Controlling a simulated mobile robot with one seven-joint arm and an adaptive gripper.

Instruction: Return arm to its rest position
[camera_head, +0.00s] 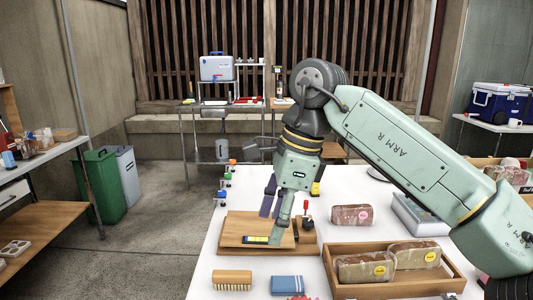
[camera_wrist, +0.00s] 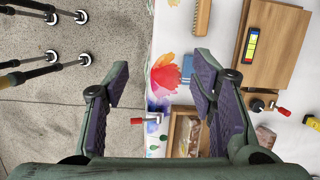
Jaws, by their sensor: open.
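My gripper (camera_head: 277,212) hangs pointing down over the white table, above the wooden board (camera_head: 236,229). Its green arm reaches in from the right. In the wrist view my gripper (camera_wrist: 160,78) has its two purple-padded fingers spread wide apart with nothing between them. That view looks past the fingers onto the table's edge and the floor. The height of the fingertips above the board is hard to tell.
A level with a yellow strip (camera_head: 262,240) lies on the board. A brush (camera_head: 232,280), a blue pack (camera_head: 286,285), and a wooden tray (camera_head: 395,291) with wrapped loaves (camera_head: 363,267) are near. Another loaf (camera_head: 351,216) and a grey scale (camera_head: 418,215) stand right.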

